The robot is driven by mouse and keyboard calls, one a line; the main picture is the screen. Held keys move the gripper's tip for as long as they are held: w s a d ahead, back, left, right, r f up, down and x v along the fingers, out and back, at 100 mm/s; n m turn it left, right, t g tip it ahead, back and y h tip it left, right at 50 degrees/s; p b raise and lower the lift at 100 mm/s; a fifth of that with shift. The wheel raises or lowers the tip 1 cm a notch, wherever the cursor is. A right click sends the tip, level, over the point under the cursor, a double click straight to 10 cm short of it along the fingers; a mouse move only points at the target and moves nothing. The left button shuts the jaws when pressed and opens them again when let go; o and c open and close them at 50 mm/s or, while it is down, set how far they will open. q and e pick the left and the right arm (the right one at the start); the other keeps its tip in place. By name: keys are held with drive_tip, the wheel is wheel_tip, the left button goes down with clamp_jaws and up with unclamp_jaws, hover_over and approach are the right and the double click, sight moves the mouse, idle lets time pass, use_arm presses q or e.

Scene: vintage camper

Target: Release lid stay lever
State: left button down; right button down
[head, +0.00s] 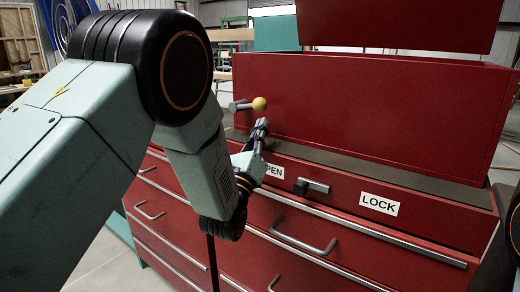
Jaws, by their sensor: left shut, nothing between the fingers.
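The lid stay lever (240,106) is a short grey bar with a yellow ball knob (259,104) at its right end, on the front left of the red tool chest (370,105). The red lid (400,24) stands raised above the chest. My left gripper (261,127) is shut and empty just below the knob. I cannot tell whether its fingertips touch the knob. My left arm hides part of the chest's left side. My right gripper is not in view.
Below is a red drawer cabinet with several bar handles (305,248). A small slide latch (313,186) sits between a partly hidden OPEN label (273,171) and a LOCK label (379,204). A dark ledge (400,181) runs along the chest's foot. Workshop benches stand behind.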

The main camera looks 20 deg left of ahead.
use_arm(q)
drive_tip(key=shift+w+a+r, duration=0.1)
drive_tip(key=shift+a+r, duration=0.05)
drive_tip(key=shift+r, duration=0.4)
drive_tip(key=shift+w, duration=0.1)
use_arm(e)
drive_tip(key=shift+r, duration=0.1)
use_arm(q)
drive_tip(key=shift+a+r+n+y, duration=0.1)
drive_tip(key=shift+r+n+y, duration=0.05)
drive_tip(key=shift+n+y, duration=0.2)
drive_tip(key=shift+n+p, duration=0.35)
drive_tip(key=shift+d+r+y, duration=0.15)
drive_tip(key=shift+d+y, duration=0.1)
drive_tip(key=shift+y, duration=0.1)
drive_tip(key=shift+a+n, duration=0.1)
drive_tip(key=shift+n, duration=0.4)
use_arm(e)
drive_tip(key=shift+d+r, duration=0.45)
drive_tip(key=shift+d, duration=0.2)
use_arm(q)
drive_tip(key=shift+r+g+y+p, duration=0.1)
drive_tip(key=shift+g+y+p, duration=0.2)
drive_tip(key=shift+y, duration=0.1)
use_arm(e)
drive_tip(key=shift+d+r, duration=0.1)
